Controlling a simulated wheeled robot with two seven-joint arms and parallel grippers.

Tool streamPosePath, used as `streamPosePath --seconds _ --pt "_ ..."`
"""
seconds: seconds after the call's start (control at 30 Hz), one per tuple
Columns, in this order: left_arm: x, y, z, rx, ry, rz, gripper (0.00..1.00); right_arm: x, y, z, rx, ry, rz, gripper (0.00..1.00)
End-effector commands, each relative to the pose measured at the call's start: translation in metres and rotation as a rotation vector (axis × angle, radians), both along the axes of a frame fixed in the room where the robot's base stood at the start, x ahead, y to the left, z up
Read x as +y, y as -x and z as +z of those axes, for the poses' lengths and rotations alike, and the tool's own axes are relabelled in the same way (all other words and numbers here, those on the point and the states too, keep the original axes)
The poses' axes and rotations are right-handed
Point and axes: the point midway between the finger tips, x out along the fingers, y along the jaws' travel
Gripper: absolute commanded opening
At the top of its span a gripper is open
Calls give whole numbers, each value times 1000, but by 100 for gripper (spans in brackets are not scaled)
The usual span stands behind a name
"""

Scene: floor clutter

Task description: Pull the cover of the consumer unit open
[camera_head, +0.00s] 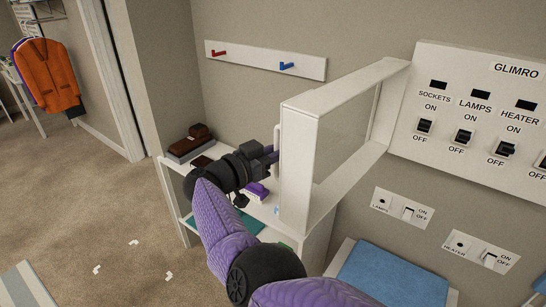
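The consumer unit (455,100) is a white wall panel marked GLIMRO, with black switches labelled SOCKETS, LAMPS and HEATER. Its cover (298,175), a white frame with a clear pane, stands swung out from the wall at the panel's left side, so the switches are exposed. A pale upright handle (277,137) is on the cover's outer edge. My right gripper (272,155), at the end of the purple arm from the bottom, is at this handle and appears shut on it; the fingertips are partly hidden. My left gripper is out of view.
A white shelf unit (315,245) with brown items (188,143) on top stands below and behind the arm. A blue-topped seat or box (390,275) is at lower right. Hooks on a rail (250,57) are on the wall. Carpet at left is mostly clear, with small white pieces.

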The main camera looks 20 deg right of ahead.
Motion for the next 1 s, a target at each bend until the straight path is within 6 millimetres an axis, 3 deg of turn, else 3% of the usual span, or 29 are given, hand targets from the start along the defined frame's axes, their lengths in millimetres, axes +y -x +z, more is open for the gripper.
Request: streamPosePath --seconds 0.3,0.33,0.47,0.77,0.87,1.0 --pt "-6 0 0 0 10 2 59 -2 0 1 -1 0 -4 0" --pt "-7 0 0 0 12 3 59 -2 0 1 -1 0 -4 24" --pt "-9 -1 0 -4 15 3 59 -1 0 1 -1 0 -3 50" --pt "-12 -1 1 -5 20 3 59 4 1 0 0 0 0 50" --pt "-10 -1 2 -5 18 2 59 19 5 0 1 -2 1 50" --pt "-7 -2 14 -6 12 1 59 54 14 5 -1 5 6 50"
